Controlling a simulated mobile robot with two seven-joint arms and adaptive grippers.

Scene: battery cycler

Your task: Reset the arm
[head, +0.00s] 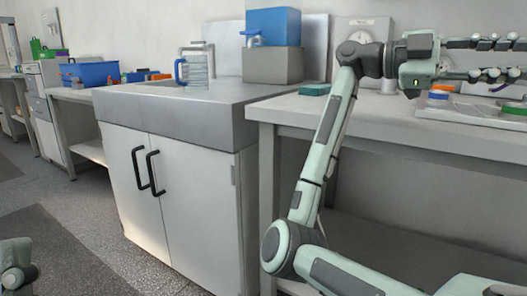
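My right arm (328,135) comes in from the lower right and bends upward beside the bench. Its gripper (515,59) is raised at the upper right, above the bench, pointing to the right. The two fingers are spread apart with nothing visible between them, and their tips are close to the picture's right edge. A small part of my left arm (15,268) shows in the lower left corner. My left gripper is out of view.
A sink cabinet (185,190) stands left, carrying a pitcher (196,72) and blue container (273,26). Floor at left is clear.

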